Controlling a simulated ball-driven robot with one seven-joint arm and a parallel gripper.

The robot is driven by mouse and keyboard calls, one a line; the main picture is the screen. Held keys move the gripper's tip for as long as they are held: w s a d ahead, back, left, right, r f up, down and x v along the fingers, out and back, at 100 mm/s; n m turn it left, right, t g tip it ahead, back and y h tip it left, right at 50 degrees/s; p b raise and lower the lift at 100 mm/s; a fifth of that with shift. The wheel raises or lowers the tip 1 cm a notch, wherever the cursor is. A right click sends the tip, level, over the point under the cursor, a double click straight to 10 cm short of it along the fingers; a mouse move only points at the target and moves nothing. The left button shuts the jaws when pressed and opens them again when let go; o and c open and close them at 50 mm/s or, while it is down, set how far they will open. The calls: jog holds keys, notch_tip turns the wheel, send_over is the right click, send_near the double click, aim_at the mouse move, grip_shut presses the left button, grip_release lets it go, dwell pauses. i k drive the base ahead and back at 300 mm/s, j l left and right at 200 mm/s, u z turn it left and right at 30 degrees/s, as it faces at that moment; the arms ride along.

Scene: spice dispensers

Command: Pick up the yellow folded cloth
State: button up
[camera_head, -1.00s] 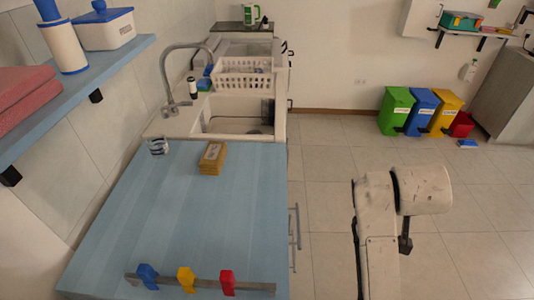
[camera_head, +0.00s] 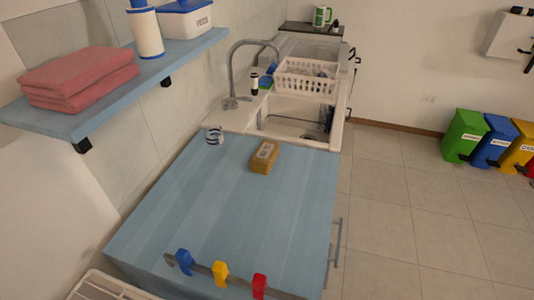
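A yellow-brown stacked block (camera_head: 263,157) with a pale label on top sits on the blue countertop (camera_head: 230,205), near its back edge by the sink. It is the only yellow item of that shape here; I cannot tell for sure whether it is folded cloth. Two folded pink cloths (camera_head: 78,77) lie stacked on the blue wall shelf at the upper left. My gripper is not in view, and nothing touches the yellow-brown block.
A striped glass (camera_head: 214,135) stands left of the block. A sink (camera_head: 297,122) with a tap and a white basket (camera_head: 306,79) lies behind. A rail with blue, yellow and red hooks (camera_head: 220,274) runs along the near counter edge.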

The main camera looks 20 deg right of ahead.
aim_at(261, 162)
jog(key=i+l, duration=0.7)
